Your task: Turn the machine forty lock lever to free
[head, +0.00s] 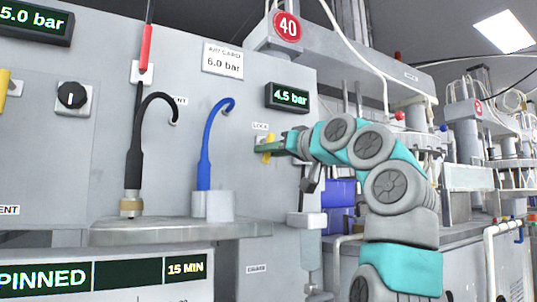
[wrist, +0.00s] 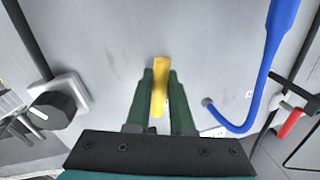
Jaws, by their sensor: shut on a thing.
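The yellow lock lever (head: 268,147) is on the grey panel of machine 40, just below a small label reading LOCK. It also shows in the wrist view (wrist: 160,88), between the two green fingers. My gripper (head: 270,146) has come to the lever from the right and is shut on it; the fingers lie on either side of it in the wrist view (wrist: 160,95). In the head view the fingers hide part of the lever. Its mount is mostly hidden, and I cannot tell which marked position it points to.
A blue hose (head: 207,145) and a black hose (head: 135,165) stand on a round shelf (head: 150,232) to the left. A black knob (head: 72,96) is farther left. A 4.5 bar display (head: 288,97) is above the lever. Blue bins (head: 340,192) sit behind my arm.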

